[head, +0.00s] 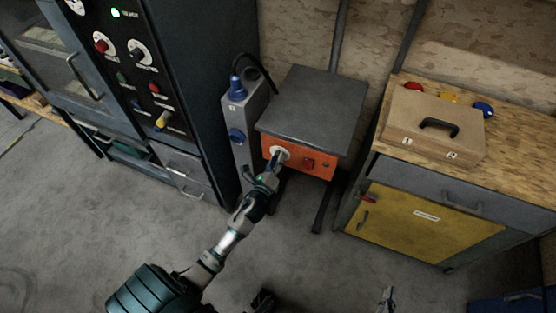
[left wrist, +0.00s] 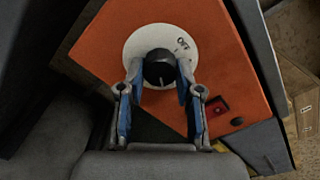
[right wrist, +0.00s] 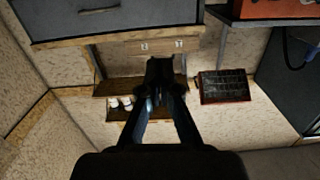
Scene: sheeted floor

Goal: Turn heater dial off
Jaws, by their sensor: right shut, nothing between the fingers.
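The heater is a grey-topped box with an orange front (head: 318,161). Its dial shows in the left wrist view as a black knob (left wrist: 159,66) on a round white plate (left wrist: 144,42). An "OFF" mark is at the plate's upper right; the knob's pale pointer line points down, away from it. My left gripper (head: 274,163) is at the dial. In the left wrist view its fingers (left wrist: 159,70) stand apart on either side of the knob; firm contact is not clear. My right gripper (head: 387,294) is low at the bottom edge, empty and shut, its fingertips together in the right wrist view (right wrist: 160,66).
A red switch (left wrist: 217,104) is right of the dial. A grey box with a blue plug (head: 237,90) stands left of the heater, beside a dark control cabinet (head: 172,70). A yellow-doored bench (head: 420,226) with a case (head: 425,139) is at right. Floor is clear in front.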

